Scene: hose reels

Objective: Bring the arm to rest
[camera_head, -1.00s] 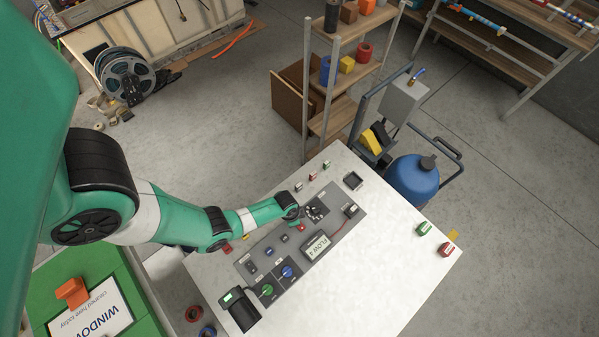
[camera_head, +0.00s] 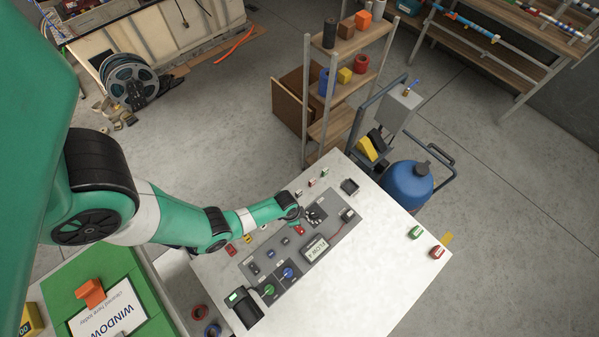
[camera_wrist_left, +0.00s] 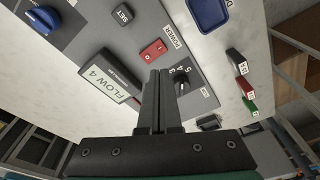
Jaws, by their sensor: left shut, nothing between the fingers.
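My left arm reaches in from the left over the white table (camera_head: 385,265). Its gripper (camera_head: 303,222) hangs over the grey control panel (camera_head: 345,234); its fingers are hard to make out in the head view. In the left wrist view the left gripper (camera_wrist_left: 157,72) has its two fingers together, with nothing between them. The fingertips appear between the red power switch (camera_wrist_left: 153,50) and the black numbered dial (camera_wrist_left: 183,85). Whether they touch the panel I cannot tell. The FLOW 4 display (camera_wrist_left: 108,80) lies to their left. My right gripper is not in view.
A black device (camera_head: 244,308) stands at the table's front left corner. Small red and green blocks (camera_head: 437,251) lie at its right corner. A wooden shelf (camera_head: 318,130) and a blue tank (camera_head: 407,185) stand behind.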

